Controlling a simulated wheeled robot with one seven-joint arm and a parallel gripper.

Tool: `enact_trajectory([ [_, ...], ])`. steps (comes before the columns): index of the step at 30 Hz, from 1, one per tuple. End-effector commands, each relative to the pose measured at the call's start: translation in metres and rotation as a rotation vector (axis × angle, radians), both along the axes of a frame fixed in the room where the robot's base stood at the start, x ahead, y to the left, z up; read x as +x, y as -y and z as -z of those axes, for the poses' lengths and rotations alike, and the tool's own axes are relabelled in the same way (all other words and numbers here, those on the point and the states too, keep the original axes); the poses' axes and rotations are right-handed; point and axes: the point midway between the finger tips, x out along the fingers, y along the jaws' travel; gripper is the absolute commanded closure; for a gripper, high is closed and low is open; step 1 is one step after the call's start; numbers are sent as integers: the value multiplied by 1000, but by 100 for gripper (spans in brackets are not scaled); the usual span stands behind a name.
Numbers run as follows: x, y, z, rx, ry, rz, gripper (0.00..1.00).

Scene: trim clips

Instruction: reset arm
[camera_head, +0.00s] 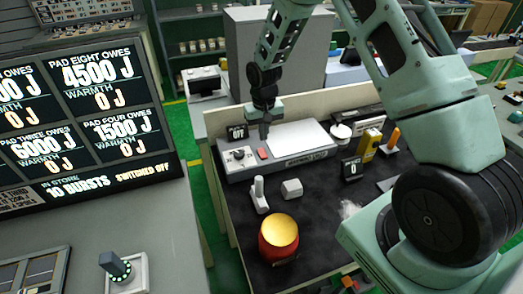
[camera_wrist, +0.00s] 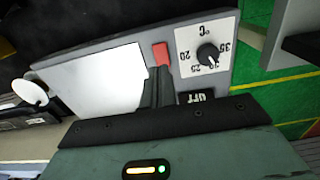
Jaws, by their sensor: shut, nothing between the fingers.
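My gripper (camera_head: 264,133) is shut and empty, pointing down over the back left part of a grey hot-plate unit (camera_head: 229,174). In the wrist view its dark fingers (camera_wrist: 160,80) are together beside a red switch (camera_wrist: 161,54). The red switch also shows in the head view (camera_head: 262,154), just in front of the fingertips. I cannot tell whether they touch it. The unit has a temperature dial (camera_wrist: 207,54), a white plate (camera_wrist: 98,87) and a small display (camera_wrist: 196,97) that reads OFF. My arm comes in from the upper right of the head view.
A red pot with a yellow top (camera_head: 279,238), a grey lever (camera_head: 259,195) and a pale block (camera_head: 291,188) stand on the dark bench. A white dish (camera_head: 341,131) and a yellow block (camera_head: 369,146) are at the right. A big scoreboard (camera_head: 85,100) stands left, above a grey console.

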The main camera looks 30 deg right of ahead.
Motion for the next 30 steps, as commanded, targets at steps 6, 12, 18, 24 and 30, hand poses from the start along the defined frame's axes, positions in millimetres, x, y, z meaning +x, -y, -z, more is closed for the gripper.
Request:
enact_trajectory([
  [6,0,0,1,0,0,0,100],
  [12,0,0,1,0,0,0,100],
  [18,-16,-47,-21,24,11,-93,100],
  [24,-86,-138,-66,64,20,-321,100],
  [30,-191,-198,-92,79,21,-575,100],
])
